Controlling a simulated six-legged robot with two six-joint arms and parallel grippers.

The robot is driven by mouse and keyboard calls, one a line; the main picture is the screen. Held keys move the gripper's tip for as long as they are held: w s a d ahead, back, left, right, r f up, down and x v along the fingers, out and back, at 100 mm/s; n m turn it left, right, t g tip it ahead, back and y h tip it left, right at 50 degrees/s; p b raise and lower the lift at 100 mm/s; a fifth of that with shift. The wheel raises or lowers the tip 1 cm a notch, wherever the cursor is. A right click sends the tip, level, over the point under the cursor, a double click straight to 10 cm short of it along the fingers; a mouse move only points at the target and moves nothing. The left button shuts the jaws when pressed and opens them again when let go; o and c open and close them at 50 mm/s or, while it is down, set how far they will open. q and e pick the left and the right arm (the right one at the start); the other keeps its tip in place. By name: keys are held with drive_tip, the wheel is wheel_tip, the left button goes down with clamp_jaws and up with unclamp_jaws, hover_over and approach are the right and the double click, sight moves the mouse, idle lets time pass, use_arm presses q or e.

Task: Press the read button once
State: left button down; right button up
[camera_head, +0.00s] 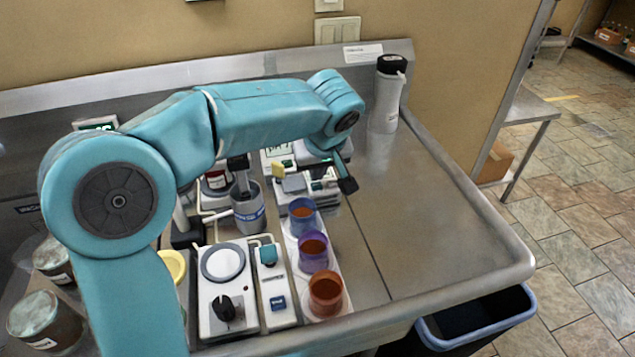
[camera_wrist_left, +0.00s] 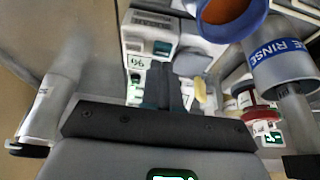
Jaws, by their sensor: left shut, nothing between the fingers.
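My left gripper (camera_head: 347,184) is shut and empty, its dark fingers pointing down over the far end of the row of instruments. In the left wrist view its closed fingers (camera_wrist_left: 168,84) reach in beside a white meter (camera_wrist_left: 132,35). That meter has a small lit display (camera_wrist_left: 137,62) and a teal square (camera_wrist_left: 161,48). I cannot read a label on the square, nor tell whether the fingers touch the meter. My right gripper is not in view.
Blue (camera_head: 302,213), purple (camera_head: 312,248) and orange-brown (camera_head: 326,292) cups stand in a row. A grey rinse cup (camera_head: 248,212) is left of them. A grey-white bottle (camera_head: 386,100) stands at the back. The steel counter (camera_head: 430,220) right of the cups is clear.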

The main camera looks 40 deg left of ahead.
sight(317, 186)
use_arm(q)
drive_tip(key=shift+f, duration=0.15)
drive_tip(key=shift+f+b, duration=0.35)
drive_tip(key=shift+b, duration=0.1)
drive_tip(key=shift+f+b, duration=0.4)
drive_tip(key=shift+r, duration=0.1)
drive_tip(key=shift+r+p, duration=2.3)
drive_tip(key=shift+r, duration=0.75)
drive_tip(key=shift+f, duration=0.1)
